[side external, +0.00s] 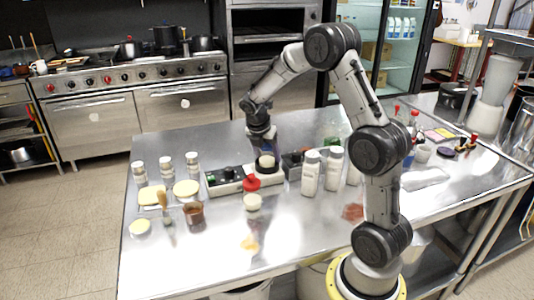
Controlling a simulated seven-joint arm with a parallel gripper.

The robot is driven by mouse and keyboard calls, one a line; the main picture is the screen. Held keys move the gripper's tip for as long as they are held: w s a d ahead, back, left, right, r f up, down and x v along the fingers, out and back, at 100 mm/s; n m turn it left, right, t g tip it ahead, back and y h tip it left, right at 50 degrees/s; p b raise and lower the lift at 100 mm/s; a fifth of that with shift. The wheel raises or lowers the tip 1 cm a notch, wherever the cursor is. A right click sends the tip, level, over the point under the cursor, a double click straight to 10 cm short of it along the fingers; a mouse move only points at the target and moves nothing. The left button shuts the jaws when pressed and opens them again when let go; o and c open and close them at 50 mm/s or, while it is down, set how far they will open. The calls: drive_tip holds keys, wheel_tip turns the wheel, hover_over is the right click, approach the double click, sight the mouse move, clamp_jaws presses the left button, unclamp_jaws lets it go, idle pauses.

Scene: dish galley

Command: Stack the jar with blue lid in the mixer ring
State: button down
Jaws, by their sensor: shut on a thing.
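My gripper (264,146) points down over the middle of the steel table, at the back of a row of small bench devices. It is shut on a small pale jar (266,161), seen just below the fingers. The fingers cover the jar's top, so I cannot see a blue lid. The jar is upright, at a dark round fitting on the mixer (240,185); I cannot tell whether it rests in the ring or is held just above it. A red disc-shaped part (251,183) shows in front, above another pale jar (253,202).
White bottles (311,172) stand close on the right. Small jars (192,163), pale round dishes (186,188) and a brown cup (194,214) are on the left. The steel table (300,240) is mostly clear at the front. A blender (497,85) stands at the far right.

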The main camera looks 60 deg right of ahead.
unclamp_jaws()
drive_tip(key=shift+f, duration=0.55)
drive_tip(key=s+a+r+m+t, duration=0.1)
drive_tip(key=s+a+r+m, duration=0.1)
drive_tip(key=a+r, duration=0.45)
drive_tip(key=s+a+r+m, duration=0.2)
drive_tip(key=a+r, duration=0.2)
drive_tip(key=r, duration=0.5)
drive_tip(key=s+a+f+m+t+y, duration=0.1)
drive_tip(key=s+a+m+t+y, duration=0.3)
drive_tip(key=s+a+m, duration=1)
drive_tip(key=shift+s+a+f+t+y, duration=0.35)
drive_tip(key=shift+s+a, duration=0.45)
drive_tip(key=shift+s, duration=0.4)
